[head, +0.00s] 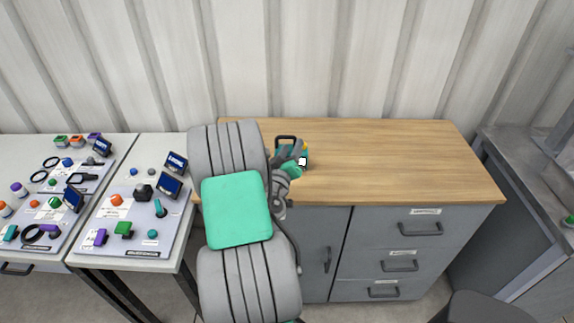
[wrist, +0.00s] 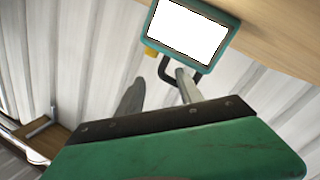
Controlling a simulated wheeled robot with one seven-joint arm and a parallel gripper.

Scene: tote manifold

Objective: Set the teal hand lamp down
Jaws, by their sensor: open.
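The teal hand lamp (head: 302,161) is on the wooden top of the cabinet, near its left end, partly hidden by my gripper. Its black handle rises at the back. In the wrist view the lamp (wrist: 188,30) shows a white lit panel in a teal frame, a yellow part and the black handle. My gripper (wrist: 158,78) is open, its two fingers apart below the lamp's panel. The right finger overlaps the handle in this view; I cannot tell whether they touch. In the head view my gripper (head: 291,168) is right at the lamp.
The wooden top (head: 400,155) is clear to the right of the lamp. A grey drawer cabinet (head: 375,240) is under it. White tables (head: 150,255) at the left carry boards (head: 120,240) with several small coloured parts. A grey bench (head: 530,180) stands at the right.

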